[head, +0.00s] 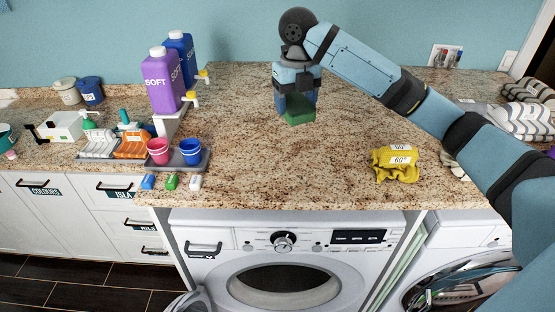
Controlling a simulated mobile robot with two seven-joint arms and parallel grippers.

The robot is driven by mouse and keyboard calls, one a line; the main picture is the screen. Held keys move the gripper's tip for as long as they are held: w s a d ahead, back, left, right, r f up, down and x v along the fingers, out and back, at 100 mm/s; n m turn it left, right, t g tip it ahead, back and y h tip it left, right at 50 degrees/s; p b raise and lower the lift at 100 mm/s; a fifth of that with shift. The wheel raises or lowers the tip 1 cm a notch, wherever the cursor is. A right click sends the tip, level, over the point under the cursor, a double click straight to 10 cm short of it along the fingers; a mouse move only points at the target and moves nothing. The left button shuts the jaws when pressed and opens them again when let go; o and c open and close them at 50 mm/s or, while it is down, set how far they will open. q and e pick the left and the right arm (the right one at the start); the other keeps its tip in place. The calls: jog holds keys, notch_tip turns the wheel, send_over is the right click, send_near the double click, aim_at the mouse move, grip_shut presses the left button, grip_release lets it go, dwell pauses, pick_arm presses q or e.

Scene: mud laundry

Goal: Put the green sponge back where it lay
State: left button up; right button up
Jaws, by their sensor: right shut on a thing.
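The green sponge (299,116) is between the fingers of my right gripper (296,103), over the middle of the speckled countertop (250,160). The gripper points down and is shut on the sponge. The sponge's lower edge is close to the counter; I cannot tell whether it touches. A blue block-like shape shows behind the sponge at the fingers, partly hidden. My left gripper is not in view.
A yellow cloth (396,164) with a 60° label lies at the right. At the left are a purple SOFT bottle (161,82), a cup tray (190,164) and small coloured blocks (171,182). Striped towels (512,118) lie far right. The counter around the sponge is clear.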

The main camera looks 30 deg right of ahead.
jog(key=shift+d+r, duration=0.1)
jog(key=shift+r, duration=0.1)
jog(key=shift+s+f, duration=0.15)
jog(key=shift+s, duration=0.15)
jog(key=f, duration=0.1)
jog(key=s+f, duration=0.1)
jog(key=f, duration=0.1)
jog(key=shift+f, duration=0.25)
jog(key=b, duration=0.1)
send_over(294, 175)
notch_tip(294, 175, down, 10)
jog(key=shift+s+f, duration=0.1)
jog(key=shift+f, duration=0.95)
notch_tip(294, 175, down, 3)
jog(key=shift+f, duration=0.1)
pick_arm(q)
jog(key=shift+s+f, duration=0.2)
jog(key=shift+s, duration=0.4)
pick_arm(e)
jog(key=shift+f, duration=0.1)
pick_arm(q)
jog(key=shift+p, duration=0.3)
